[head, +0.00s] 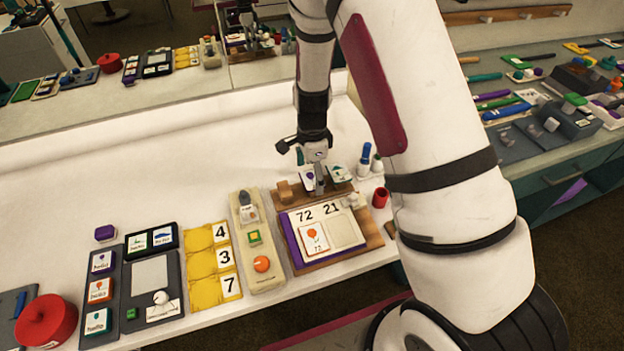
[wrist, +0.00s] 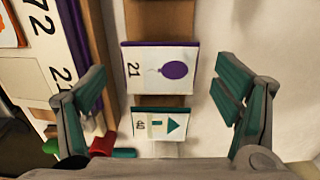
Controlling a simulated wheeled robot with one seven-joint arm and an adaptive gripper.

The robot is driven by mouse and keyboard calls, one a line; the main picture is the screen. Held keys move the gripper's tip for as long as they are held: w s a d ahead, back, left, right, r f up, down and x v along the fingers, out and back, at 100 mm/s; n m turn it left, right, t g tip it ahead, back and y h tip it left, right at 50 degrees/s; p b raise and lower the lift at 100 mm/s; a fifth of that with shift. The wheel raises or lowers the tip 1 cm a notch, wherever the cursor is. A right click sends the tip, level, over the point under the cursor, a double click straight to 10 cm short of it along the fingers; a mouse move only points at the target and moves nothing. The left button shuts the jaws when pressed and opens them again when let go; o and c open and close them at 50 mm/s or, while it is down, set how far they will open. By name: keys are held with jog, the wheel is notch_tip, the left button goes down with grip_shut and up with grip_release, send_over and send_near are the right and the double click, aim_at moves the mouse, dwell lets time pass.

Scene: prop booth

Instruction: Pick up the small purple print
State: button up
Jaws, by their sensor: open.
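The small purple print, a white card with a purple balloon and the number 21 (wrist: 170,67), lies on a wooden strip in the wrist view. In the head view it is partly hidden at my gripper (head: 317,182). My gripper (wrist: 163,85) is open above the strip, with one finger on each side of the cards and nothing held. A second small card with a green arrow and the number 40 (wrist: 153,123) lies just below the purple print in the wrist view, close to it.
A purple-edged board (head: 292,245) marked 72 and 21 has an orange balloon print (head: 314,238) on its left half and a bare right half (head: 346,231). Red cup (head: 380,197) and blue-capped bottle (head: 365,158) stand right of the strip. White tabletop behind is clear.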

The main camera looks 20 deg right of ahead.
jog(key=shift+f, duration=0.25)
dwell(0.4)
jog(key=c, duration=0.9)
